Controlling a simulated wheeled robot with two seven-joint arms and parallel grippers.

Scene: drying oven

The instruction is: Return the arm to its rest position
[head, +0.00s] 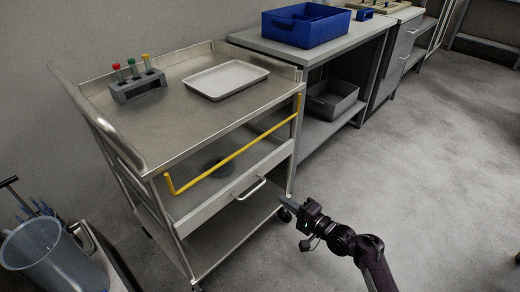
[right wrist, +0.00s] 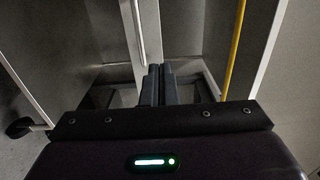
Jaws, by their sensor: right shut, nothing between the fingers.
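My right gripper (head: 287,199) is at the lower middle of the head view, just off the front right corner of the steel trolley (head: 160,130). Its arm comes in from the lower right. In the right wrist view its two dark fingers (right wrist: 160,85) are together with nothing between them. The trolley's drawer with a silver handle (head: 249,188) is near the gripper. The yellow rail (head: 235,155) runs along the trolley's front above the drawer and shows in the right wrist view (right wrist: 233,50). I cannot tell if the fingers touch the trolley. My left gripper is out of view.
On the trolley top are a tube rack (head: 138,86) with several capped tubes and a white tray (head: 225,79). A blue bin (head: 306,26) stands on the bench behind. A clear bucket (head: 50,258) is at lower left. The floor (head: 430,150) at right is open.

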